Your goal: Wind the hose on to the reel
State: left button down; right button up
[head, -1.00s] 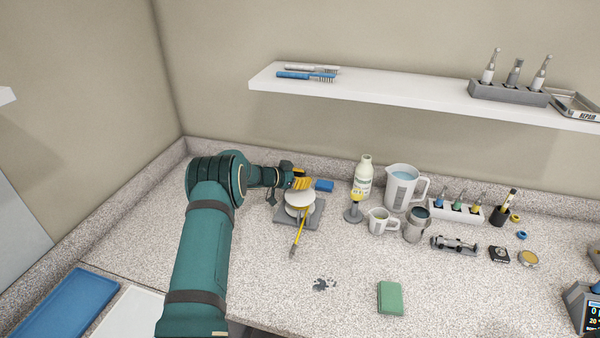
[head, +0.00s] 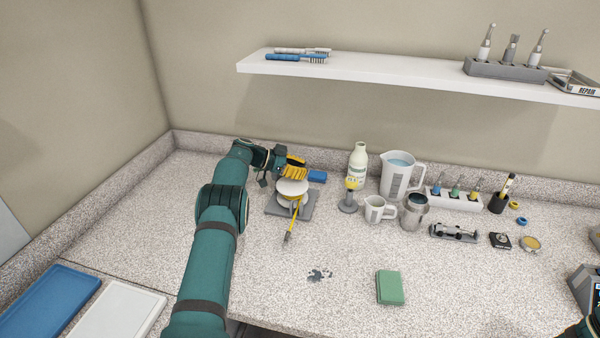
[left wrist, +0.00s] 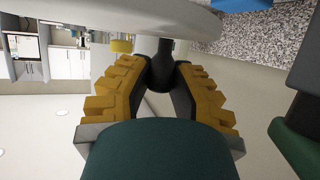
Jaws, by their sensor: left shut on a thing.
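The reel's white disc (head: 292,187) sits above a grey base plate (head: 308,207) on the speckled counter. Yellow hose (head: 297,203) shows under the disc, and a straight tail of it (head: 290,230) runs toward the front and lies past the base. My left gripper (head: 294,168), with yellow fingers, is at the back edge of the disc. In the left wrist view its fingers (left wrist: 163,85) close around a dark knob (left wrist: 165,65) that stands out from the white disc (left wrist: 130,15). The gripper hides part of the knob in the head view.
A small stand with a yellow top (head: 350,190), a white bottle (head: 358,162), a jug (head: 398,175) and a mug (head: 377,209) stand to the right. A green block (head: 390,288) lies in front, with free counter around it.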

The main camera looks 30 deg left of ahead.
pick_arm(q)
jog(key=shift+f, duration=0.15)
dwell(0.3)
jog(key=c, duration=0.8)
grip_release()
jog(key=v, duration=1.2)
jog(key=shift+w, duration=0.1)
